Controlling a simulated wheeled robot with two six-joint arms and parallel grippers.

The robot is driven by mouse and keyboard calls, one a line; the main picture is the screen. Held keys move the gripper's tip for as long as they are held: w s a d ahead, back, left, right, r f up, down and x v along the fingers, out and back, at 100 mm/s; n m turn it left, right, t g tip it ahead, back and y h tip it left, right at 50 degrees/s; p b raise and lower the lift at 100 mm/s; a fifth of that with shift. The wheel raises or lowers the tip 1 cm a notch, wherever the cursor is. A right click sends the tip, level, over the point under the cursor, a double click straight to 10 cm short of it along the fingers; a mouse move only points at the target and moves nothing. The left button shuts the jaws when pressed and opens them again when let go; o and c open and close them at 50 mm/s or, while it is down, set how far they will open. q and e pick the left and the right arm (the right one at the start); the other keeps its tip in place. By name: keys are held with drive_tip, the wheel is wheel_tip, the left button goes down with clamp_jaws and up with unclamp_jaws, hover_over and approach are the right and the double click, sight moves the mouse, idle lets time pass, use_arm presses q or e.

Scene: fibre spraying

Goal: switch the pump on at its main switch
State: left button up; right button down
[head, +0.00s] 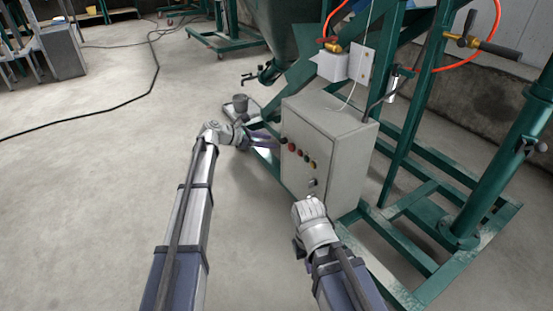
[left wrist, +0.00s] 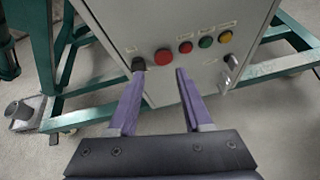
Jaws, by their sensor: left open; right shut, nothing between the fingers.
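The pump's light grey control box (head: 345,160) stands on the green frame. In the left wrist view its front panel (left wrist: 190,20) carries a black knob-like switch (left wrist: 138,64) at the left end. To its right is a row with a large red button (left wrist: 163,57), a smaller red one, a green one and a yellow one. My left gripper (head: 274,143) is open at the panel, its purple fingers (left wrist: 159,70) pointing at it. The left fingertip overlaps the black switch's lower edge; contact cannot be told. My right gripper (head: 311,207) is shut and empty, in front of the box's lower part.
A silver latch or lock (left wrist: 231,62) sits at the panel's right. The green steel frame (head: 400,235) extends right of the box.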

sight(282, 140)
use_arm(q)
drive_tip(key=w+f+b, duration=0.1)
drive_tip(key=w, duration=0.1)
drive_tip(key=w+d+f+n+b, duration=0.1)
drive_tip(key=w+f+b, duration=0.1)
drive_tip(key=w+d+f+n+t+b, duration=0.1)
drive_tip(key=w+f+b, duration=0.1)
drive_tip(key=w, duration=0.1)
drive_tip(key=shift+d+h, duration=0.2)
drive_tip(key=shift+h, duration=0.1)
drive_tip(key=shift+w+d, duration=0.2)
drive_tip(key=shift+d, duration=0.15)
use_arm(e)
wheel_tip(282, 140, down, 7)
drive_tip(key=shift+r, duration=0.15)
use_arm(q)
clamp_jaws()
